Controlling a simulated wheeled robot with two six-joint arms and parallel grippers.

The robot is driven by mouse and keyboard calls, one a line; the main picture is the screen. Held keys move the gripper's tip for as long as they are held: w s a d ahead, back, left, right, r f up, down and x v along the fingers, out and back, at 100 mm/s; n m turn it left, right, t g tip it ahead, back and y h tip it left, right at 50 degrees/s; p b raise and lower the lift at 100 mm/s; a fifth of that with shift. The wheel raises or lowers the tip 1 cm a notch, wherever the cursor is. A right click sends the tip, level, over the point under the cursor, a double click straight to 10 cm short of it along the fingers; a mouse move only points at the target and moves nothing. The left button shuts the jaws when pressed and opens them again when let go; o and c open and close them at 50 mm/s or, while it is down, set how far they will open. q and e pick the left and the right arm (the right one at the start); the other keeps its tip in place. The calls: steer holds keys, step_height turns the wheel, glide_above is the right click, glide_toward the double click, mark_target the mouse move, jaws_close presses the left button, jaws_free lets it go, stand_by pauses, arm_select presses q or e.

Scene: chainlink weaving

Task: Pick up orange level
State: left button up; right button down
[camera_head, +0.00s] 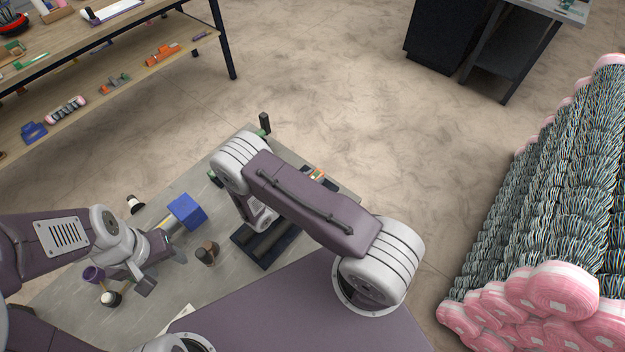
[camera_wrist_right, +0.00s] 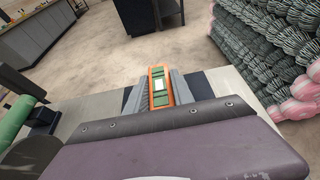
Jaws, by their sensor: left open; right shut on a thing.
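The orange level (camera_wrist_right: 151,92) is an orange bar with green inside and a pale window, standing between the fingers of my right gripper (camera_wrist_right: 160,98) in the right wrist view. The fingers are shut on it, one on each side. In the head view a small orange, green and white end (camera_head: 318,174) shows past my right arm, probably the same level; the arm hides the right gripper there. My left gripper (camera_head: 163,272) is open and empty over the grey table, left of a dark brown cylinder.
The grey table (camera_head: 70,285) holds a blue block (camera_head: 187,212), the brown cylinder (camera_head: 207,253), a dark tray (camera_head: 262,250) and a purple-topped tool (camera_head: 94,274). A wooden shelf (camera_head: 130,75) stands at the back left. Pink and dark rolls (camera_head: 552,290) are stacked at right. The floor between is clear.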

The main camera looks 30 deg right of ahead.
steer(key=shift+r, duration=0.55)
step_height(320, 180, up, 3)
steer(key=shift+f+b, duration=0.1)
steer(key=shift+b, duration=0.35)
steer(key=s+d+r, duration=0.4)
steer(key=s+r, duration=0.3)
steer(key=s, duration=0.3)
steer(key=shift+s+d+p, duration=0.25)
steer(key=shift+s+p, duration=0.1)
steer(key=shift+s, duration=0.05)
